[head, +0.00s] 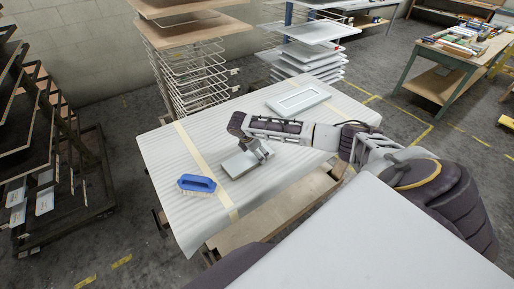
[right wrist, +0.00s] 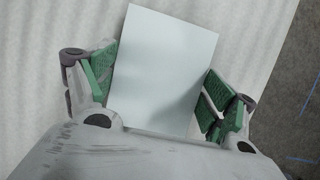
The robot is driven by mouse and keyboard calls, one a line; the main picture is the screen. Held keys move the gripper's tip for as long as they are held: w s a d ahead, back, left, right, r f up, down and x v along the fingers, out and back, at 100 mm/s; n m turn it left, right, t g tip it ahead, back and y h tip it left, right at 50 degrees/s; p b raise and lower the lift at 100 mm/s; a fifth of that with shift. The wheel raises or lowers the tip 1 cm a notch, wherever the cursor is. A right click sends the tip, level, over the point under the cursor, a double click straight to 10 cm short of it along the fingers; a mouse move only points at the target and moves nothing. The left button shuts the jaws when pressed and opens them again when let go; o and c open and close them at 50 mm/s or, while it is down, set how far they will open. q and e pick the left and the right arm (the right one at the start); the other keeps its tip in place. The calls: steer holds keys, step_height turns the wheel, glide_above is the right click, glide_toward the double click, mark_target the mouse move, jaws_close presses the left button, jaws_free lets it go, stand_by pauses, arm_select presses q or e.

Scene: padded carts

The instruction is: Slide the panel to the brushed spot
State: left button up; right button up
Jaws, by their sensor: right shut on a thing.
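A small flat pale panel (head: 238,164) lies on the padded cart (head: 165,150), just right of a yellow tape strip (head: 207,170). My right gripper (head: 258,152) reaches in from the right and is shut on the panel. In the right wrist view the panel (right wrist: 168,50) sits between the green finger pads of my right gripper (right wrist: 160,85), and its near end is hidden by the gripper body. A blue brush (head: 197,184) with pale bristles stands on the cart left of the tape. No distinct brushed spot can be made out. My left gripper is out of view.
A white framed panel (head: 298,101) lies at the cart's back right, behind my right arm. Wire racks (head: 190,75) stand behind the cart, and a dark shelf rack (head: 50,150) stands at left. The cover left of the tape is mostly clear.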

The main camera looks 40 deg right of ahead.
mark_target(250, 158)
steer(key=o, duration=1.1)
steer(key=shift+v, duration=5.95)
steer(key=shift+s, duration=0.1)
